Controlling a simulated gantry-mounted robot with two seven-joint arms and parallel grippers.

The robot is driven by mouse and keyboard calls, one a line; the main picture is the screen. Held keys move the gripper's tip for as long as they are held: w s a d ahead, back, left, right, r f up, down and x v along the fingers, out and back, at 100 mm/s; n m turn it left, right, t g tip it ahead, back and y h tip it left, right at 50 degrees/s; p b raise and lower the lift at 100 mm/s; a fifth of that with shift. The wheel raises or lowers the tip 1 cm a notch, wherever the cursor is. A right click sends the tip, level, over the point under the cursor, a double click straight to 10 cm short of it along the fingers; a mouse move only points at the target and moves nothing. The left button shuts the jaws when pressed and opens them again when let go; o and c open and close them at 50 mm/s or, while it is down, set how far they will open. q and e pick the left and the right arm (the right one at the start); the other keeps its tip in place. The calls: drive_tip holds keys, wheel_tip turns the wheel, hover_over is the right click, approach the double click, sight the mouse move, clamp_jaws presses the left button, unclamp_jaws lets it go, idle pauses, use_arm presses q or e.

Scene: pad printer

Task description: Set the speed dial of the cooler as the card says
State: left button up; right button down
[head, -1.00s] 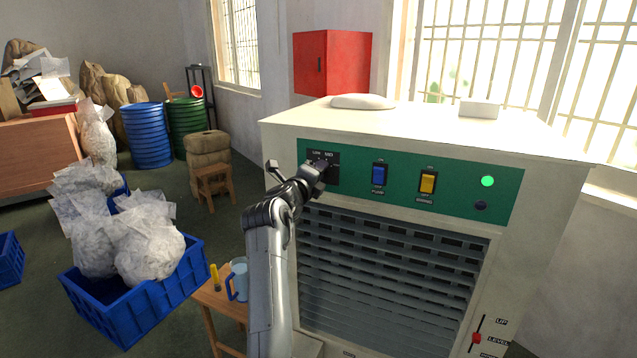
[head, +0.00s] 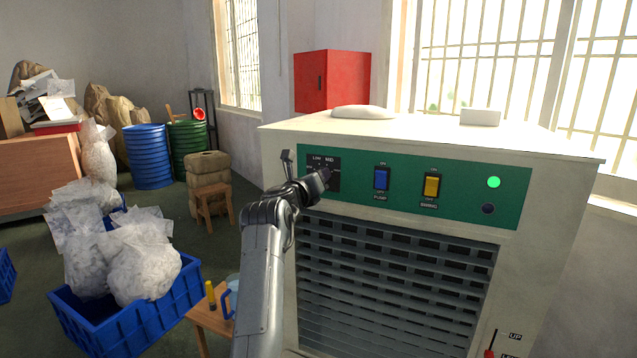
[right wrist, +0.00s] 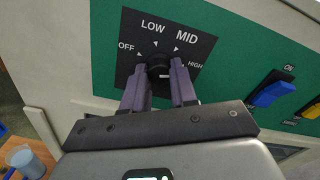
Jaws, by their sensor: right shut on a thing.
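The cooler (head: 400,250) has a green panel with a black speed dial plate (right wrist: 190,45) marked OFF, LOW, MID and HIGH. My right gripper (head: 324,178) is at this plate, at the panel's left end. In the right wrist view its two purple fingers (right wrist: 161,82) are shut on the round black dial knob (right wrist: 157,60), one on each side. A short white mark shows low on the knob, toward its right; the fingers partly hide the knob, so I cannot tell its exact setting. My left gripper is not in view. I cannot make out the card.
A blue PUMP switch (head: 382,179) and a yellow SWING switch (head: 431,187) sit right of the dial. A green lamp (head: 493,182) is lit. Blue crates of bagged material stand farther left.

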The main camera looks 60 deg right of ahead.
idle(0.3)
drive_tip(key=c, duration=0.9)
unclamp_jaws()
drive_tip(key=shift+a, duration=0.15)
drive_tip(key=a, duration=0.3)
drive_tip(key=s+a, duration=0.1)
drive_tip(key=a, duration=0.6)
drive_tip(key=shift+s+a, duration=0.25)
drive_tip(key=shift+s, duration=0.05)
